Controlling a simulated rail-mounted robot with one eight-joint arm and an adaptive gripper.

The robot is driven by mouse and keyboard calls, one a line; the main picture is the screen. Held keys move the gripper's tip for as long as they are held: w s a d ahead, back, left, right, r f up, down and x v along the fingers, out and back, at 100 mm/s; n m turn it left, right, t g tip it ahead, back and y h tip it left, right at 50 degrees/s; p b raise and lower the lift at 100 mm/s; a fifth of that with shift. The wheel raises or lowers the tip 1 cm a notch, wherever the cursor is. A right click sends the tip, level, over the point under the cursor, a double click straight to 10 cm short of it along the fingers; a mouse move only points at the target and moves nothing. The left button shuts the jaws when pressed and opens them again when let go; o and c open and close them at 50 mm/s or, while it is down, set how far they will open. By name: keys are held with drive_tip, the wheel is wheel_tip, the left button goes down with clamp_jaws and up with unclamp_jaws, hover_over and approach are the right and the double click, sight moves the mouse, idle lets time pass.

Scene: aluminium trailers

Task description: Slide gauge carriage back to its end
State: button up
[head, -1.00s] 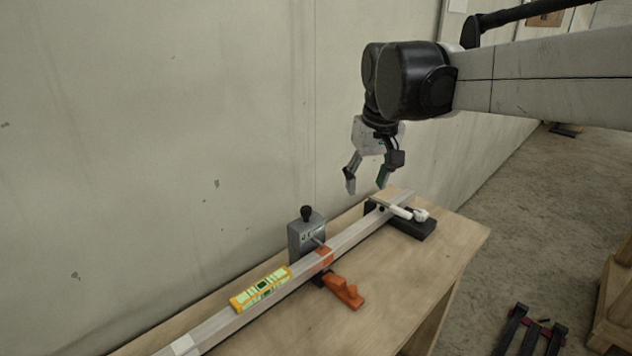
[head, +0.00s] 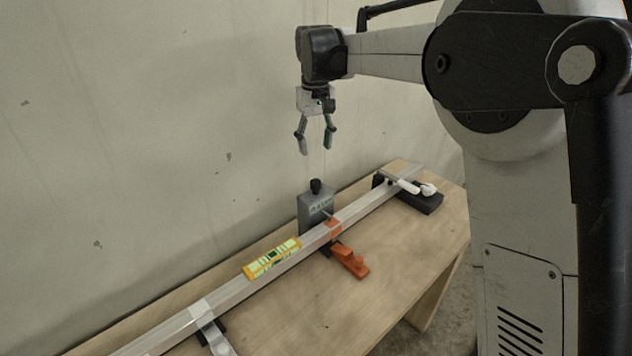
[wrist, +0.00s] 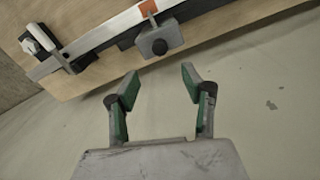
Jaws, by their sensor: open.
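The gauge carriage (head: 316,208) is a grey block with a black knob on top. It sits at the wall side of a long aluminium rail (head: 372,203), beside an orange piece (head: 333,228) on the rail. My gripper (head: 317,150) is open and empty, in the air above the carriage. In the wrist view the open fingers (wrist: 156,82) point toward the carriage (wrist: 158,42), whose round knob faces the camera. The fingers are apart from it.
A yellow level (head: 271,259) lies along the rail to the left of the carriage. An orange clamp-like piece (head: 350,262) sticks out toward the front. A black block with a white handle (head: 410,187) stands at the rail's far end.

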sight(316, 181)
wheel_tip(316, 181, down, 13)
drive_tip(key=shift+r+p, duration=0.2)
drive_tip(key=shift+p, duration=0.4)
drive_tip(key=shift+c, duration=0.2)
clamp_jaws()
